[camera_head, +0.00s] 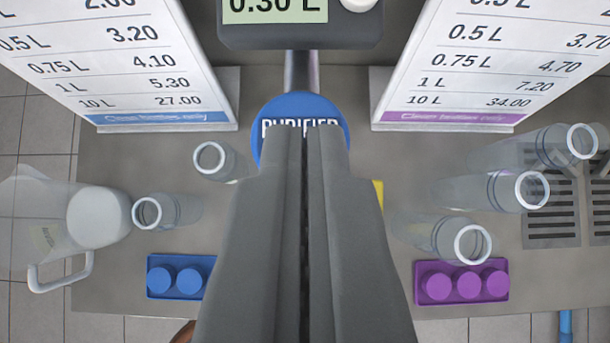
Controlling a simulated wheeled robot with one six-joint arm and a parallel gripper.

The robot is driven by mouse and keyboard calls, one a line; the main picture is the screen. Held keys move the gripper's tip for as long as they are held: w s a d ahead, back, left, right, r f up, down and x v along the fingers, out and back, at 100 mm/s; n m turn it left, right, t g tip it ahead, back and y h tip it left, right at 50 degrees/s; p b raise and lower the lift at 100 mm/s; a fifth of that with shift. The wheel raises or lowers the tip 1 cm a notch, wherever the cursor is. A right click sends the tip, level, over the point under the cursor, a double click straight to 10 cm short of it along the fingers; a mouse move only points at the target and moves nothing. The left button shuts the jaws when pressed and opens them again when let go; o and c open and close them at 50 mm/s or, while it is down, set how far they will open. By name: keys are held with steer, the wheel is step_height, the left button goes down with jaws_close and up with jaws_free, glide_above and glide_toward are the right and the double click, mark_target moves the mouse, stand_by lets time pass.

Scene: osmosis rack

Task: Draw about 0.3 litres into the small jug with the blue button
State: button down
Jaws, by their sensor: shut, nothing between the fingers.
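My gripper (305,130) is shut and empty, its fingers reaching up the middle of the view over the counter. A small display (275,8) at the top reads 0.30 L. A blue round label marked PURIFIER (270,115) sits under a metal post, partly hidden by my fingertips. A blue button block (180,276) with round buttons stands left of my gripper, its right end near my fingers. A clear jug (65,220) with a handle and a pale lid stands at the far left. What is inside it cannot be told.
Price boards stand at the left (110,60) and right (490,60). Clear bottles stand at the left (175,210) and right (495,190). A purple button block (462,283) is at the front right. A dark drain grate (552,215) lies at the far right.

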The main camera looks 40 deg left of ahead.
steer(key=v, duration=0.7)
steer(key=shift+s+d, duration=0.1)
steer(key=shift+s, duration=0.05)
